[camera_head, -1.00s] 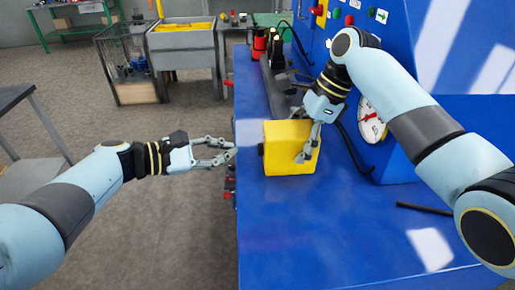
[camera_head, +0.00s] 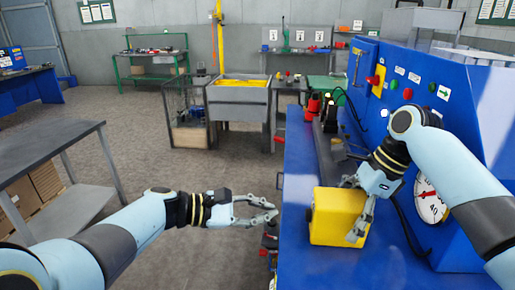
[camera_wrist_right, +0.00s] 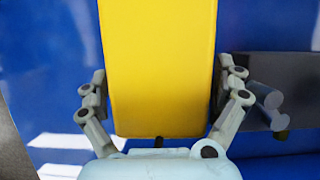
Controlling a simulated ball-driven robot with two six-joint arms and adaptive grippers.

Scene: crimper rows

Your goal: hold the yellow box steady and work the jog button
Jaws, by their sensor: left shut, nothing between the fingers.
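The yellow box (camera_head: 338,218) is on the blue bench top, near its left edge. A small dark round button, which looks like the jog button (camera_head: 309,214), sticks out of its left side. My right gripper (camera_head: 354,208) straddles the box from above, one finger along its near face. In the right wrist view the box (camera_wrist_right: 158,70) lies between both fingers, which appear to touch its sides. My left gripper (camera_head: 274,212) is shut and empty, left of the button, roughly level with it and apart from it.
The blue bench (camera_head: 330,268) carries a panel with a dial gauge (camera_head: 430,200) at the right. Red-and-black items (camera_head: 313,106) stand at its far end. A grey table (camera_head: 55,150) stands at the left. Open floor lies between the table and the bench.

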